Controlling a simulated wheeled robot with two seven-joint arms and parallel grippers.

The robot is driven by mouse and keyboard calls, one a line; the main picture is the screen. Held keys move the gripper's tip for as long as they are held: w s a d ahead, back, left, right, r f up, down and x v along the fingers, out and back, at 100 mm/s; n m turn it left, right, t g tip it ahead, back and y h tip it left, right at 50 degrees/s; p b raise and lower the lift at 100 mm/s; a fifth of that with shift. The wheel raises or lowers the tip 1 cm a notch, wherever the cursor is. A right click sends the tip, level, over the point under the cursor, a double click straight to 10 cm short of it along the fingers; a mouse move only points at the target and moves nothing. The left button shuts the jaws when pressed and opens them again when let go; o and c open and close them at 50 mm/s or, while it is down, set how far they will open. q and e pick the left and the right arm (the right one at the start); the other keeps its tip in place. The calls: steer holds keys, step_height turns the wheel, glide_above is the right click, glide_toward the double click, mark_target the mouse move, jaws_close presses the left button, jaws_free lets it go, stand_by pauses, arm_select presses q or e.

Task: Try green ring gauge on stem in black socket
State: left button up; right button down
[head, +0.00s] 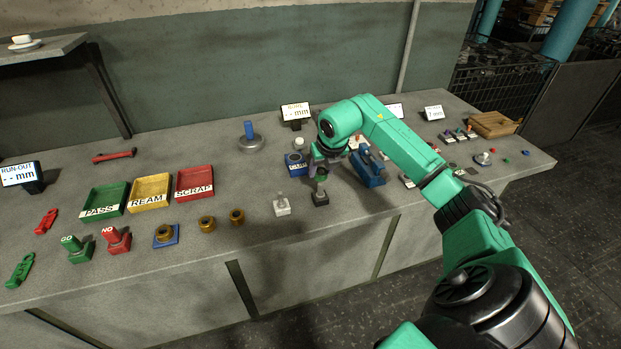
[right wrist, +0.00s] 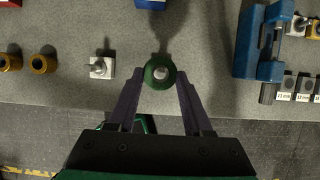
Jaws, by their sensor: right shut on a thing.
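My right gripper (head: 320,172) is shut on the green ring gauge (right wrist: 160,72), which lies between its two fingertips (right wrist: 160,80). The black socket (head: 320,199) stands near the table's front, directly below the gripper, with a grey stem upright in it. In the right wrist view, the pale tip of the stem (right wrist: 160,72) shows inside the ring's hole. I cannot tell whether the ring is around the stem's top or just above it. The ring hides the black socket in the right wrist view. My left gripper is not in view.
A white socket with a stem (head: 282,207) stands left of the black one. A blue vise-like device (head: 369,170) is close on the right. Brass rings (head: 207,223) and green, yellow and red trays (head: 195,183) lie further left.

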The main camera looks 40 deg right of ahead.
mark_target(324, 176)
steer(key=f, duration=0.2)
steer(key=shift+d+f, duration=0.2)
steer(key=shift+f, duration=0.15)
steer(key=shift+r, duration=0.1)
steer(key=shift+b, duration=0.4)
steer(key=shift+f+b, duration=0.35)
steer(key=shift+f, duration=0.05)
steer(key=shift+s+a+f, duration=0.1)
stand_by(1.1)
steer(key=shift+r+p, duration=1.45)
steer(key=shift+r, duration=0.7)
